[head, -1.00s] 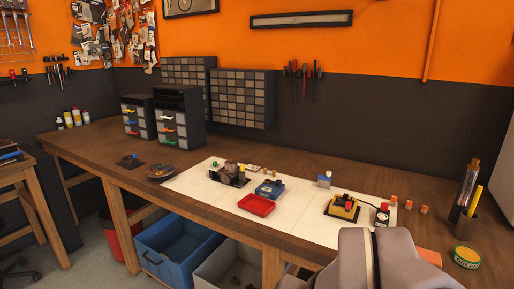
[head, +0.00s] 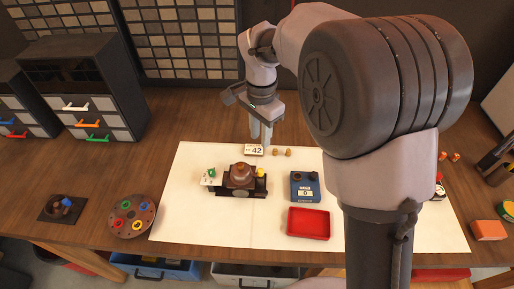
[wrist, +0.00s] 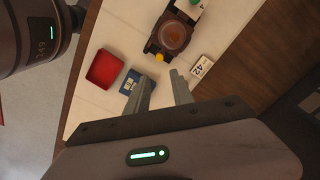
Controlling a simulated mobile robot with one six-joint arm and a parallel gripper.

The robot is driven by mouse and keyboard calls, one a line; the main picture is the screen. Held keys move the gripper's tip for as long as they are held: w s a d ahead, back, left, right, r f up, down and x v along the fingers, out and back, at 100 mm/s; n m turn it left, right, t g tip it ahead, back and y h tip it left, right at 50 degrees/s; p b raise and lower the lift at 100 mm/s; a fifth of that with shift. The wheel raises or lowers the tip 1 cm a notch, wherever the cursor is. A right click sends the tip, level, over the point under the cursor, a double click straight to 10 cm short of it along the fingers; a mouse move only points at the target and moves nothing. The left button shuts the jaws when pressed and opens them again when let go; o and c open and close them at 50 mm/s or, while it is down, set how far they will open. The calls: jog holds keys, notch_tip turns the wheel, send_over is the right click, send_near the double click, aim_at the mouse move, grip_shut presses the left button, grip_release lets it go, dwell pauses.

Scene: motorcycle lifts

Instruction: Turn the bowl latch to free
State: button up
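A dark fixture (head: 239,191) with a round copper-brown bowl (head: 241,173) on top sits on the white mat. A yellow knob (head: 261,172) is at its right end and a green knob (head: 211,173) at its left, on a pale numbered plate. I cannot tell which part is the latch. In the wrist view the bowl (wrist: 173,37) and yellow knob (wrist: 159,57) lie beyond the fingertips. My gripper (head: 261,134) points down above the mat's back edge, behind and right of the bowl. In the wrist view its fingers (wrist: 159,82) are apart and empty.
A card marked 42 (head: 254,150) lies near the fingertips. A blue device (head: 305,188) and red tray (head: 308,224) stand right of the fixture. A round disc with coloured rings (head: 131,216) is at left. Drawer cabinets (head: 93,92) stand behind. The mat's front left (head: 215,232) is clear.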

aim_at(260, 171)
notch_tip(260, 171, down, 15)
jog(key=b, duration=0.3)
jog(key=shift+f, duration=0.2)
jog(key=shift+c, duration=0.2)
grip_shut()
